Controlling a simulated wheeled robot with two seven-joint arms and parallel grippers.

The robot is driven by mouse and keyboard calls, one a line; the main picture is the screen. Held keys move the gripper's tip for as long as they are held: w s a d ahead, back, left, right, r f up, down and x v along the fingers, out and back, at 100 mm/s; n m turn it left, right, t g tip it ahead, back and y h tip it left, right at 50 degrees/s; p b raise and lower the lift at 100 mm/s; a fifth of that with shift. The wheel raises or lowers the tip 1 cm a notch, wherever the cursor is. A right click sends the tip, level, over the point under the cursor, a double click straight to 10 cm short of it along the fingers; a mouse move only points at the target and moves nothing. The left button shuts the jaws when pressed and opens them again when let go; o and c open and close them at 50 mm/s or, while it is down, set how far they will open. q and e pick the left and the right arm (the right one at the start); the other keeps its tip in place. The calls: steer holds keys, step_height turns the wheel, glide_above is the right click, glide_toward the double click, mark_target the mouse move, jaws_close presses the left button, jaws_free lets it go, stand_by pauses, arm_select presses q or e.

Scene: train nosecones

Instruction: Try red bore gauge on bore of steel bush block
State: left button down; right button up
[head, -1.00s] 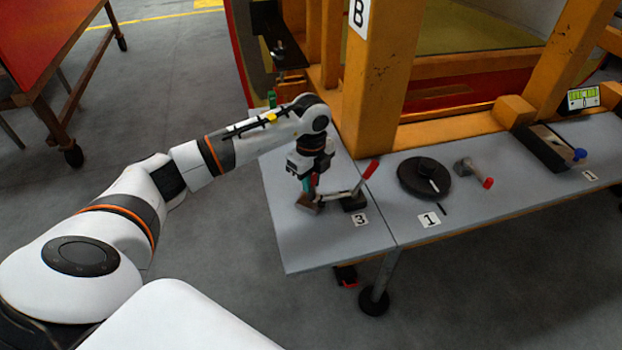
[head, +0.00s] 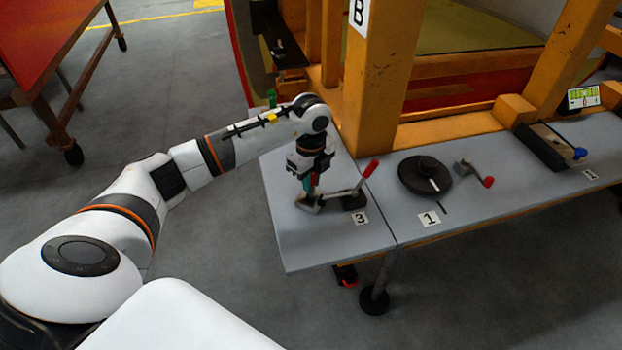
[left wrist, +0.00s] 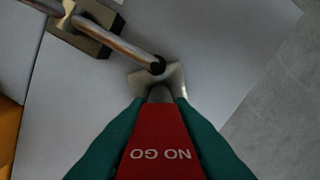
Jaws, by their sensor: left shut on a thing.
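The red gauge (left wrist: 157,140) is marked NO GO and has a grey pin at its front end. My left gripper (left wrist: 158,130), with teal fingers, is shut on the gauge. In the head view this gripper (head: 309,184) is low over the near table, pointing down. The steel bush block (left wrist: 174,80) lies at the pin's end, its edges showing either side. The pin meets the block or is just over it; I cannot tell whether it is in the bore, which is hidden. My right gripper is not in view.
A toggle clamp (head: 354,199) with a red handle (head: 370,169) stands beside the block. Its bar (left wrist: 115,42) reaches over the block, its black tip close to the gauge. A black disc (head: 425,176) and a red-knobbed crank (head: 466,168) lie right. An orange post (head: 380,80) stands behind.

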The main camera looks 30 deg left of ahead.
arm_select(q)
steer(key=shift+s, duration=0.1)
stand_by(0.4)
steer(key=shift+r+p, duration=2.25)
steer(key=shift+r, duration=0.65)
